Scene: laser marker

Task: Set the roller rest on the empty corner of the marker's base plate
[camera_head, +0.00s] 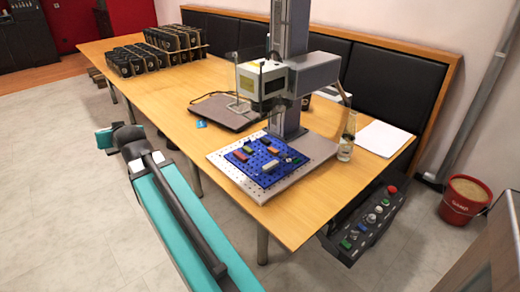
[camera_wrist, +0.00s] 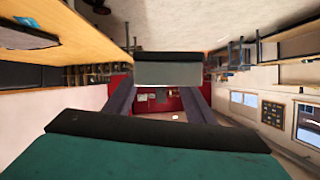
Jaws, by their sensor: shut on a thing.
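My gripper (camera_head: 112,138) is at the end of my arm, over the floor off the table's left side and well apart from the marker. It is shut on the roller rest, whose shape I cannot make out. The wrist view shows a grey block with a black edge (camera_wrist: 167,70) between two dark bars; I cannot tell which part this is. The marker (camera_head: 290,70) stands on the table with a grey base plate (camera_head: 316,149). A blue perforated plate (camera_head: 262,181) on it carries several small red, green and silver pieces. Its front edge looks bare.
The marker's head and column overhang the base plate's back. A dark flat plate (camera_head: 215,113) and blue card (camera_head: 200,124) lie left. A control panel (camera_head: 368,222) hangs at the table's right edge.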

